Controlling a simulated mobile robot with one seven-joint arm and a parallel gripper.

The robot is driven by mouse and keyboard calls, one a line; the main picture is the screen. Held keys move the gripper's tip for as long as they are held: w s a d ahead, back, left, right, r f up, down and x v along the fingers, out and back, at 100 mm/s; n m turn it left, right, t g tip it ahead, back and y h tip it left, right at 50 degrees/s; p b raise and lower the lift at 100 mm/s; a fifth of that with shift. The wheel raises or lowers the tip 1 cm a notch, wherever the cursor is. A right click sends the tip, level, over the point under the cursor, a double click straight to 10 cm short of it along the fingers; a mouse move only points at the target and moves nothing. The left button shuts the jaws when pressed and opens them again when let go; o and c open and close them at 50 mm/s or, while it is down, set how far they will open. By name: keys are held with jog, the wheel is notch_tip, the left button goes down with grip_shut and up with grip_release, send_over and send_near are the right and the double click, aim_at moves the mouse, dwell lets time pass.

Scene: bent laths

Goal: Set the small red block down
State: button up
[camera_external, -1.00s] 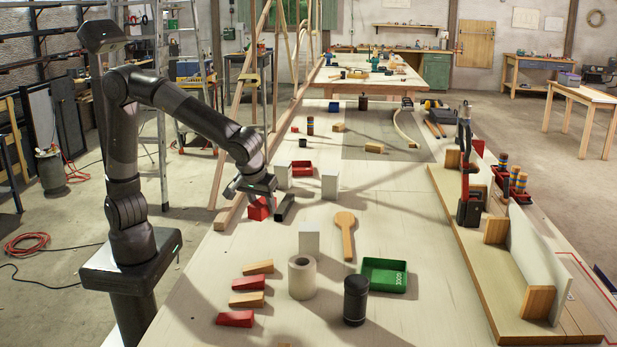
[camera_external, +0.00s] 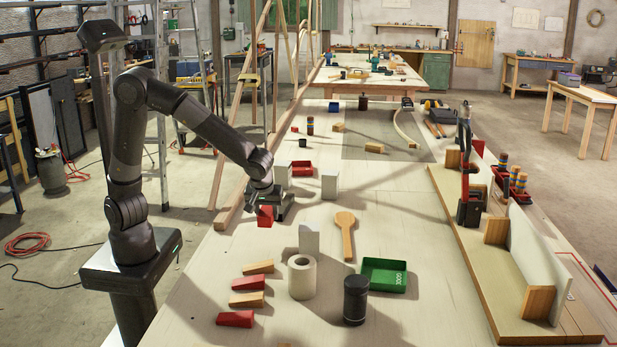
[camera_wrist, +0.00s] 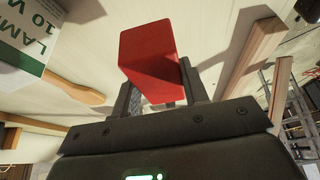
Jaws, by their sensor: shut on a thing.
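The small red block (camera_external: 265,216) is between the fingers of my gripper (camera_external: 276,206) at the left side of the long pale bench (camera_external: 385,240). In the wrist view the red block (camera_wrist: 150,55) fills the space between the two dark fingers of my gripper (camera_wrist: 160,92), which is shut on it. The block sticks out beyond the fingertips. It looks close over the bench top, but I cannot tell whether its underside touches.
Near the block stand white boxes (camera_external: 309,238) and (camera_external: 329,185) and a red tray (camera_external: 302,169). A wooden paddle (camera_external: 346,235), a white roll (camera_external: 302,278), a dark canister (camera_external: 355,300), a green tray (camera_external: 385,275) and red wedges (camera_external: 235,319) lie nearer. The bench's left edge is close.

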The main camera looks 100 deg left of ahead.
send_over(278, 232)
jog(key=d, duration=0.2)
jog(key=f, duration=0.3)
jog(key=shift+a+f, duration=0.25)
jog(key=shift+f, duration=2)
jog(key=shift+f, duration=0.15)
jog(key=o, duration=1)
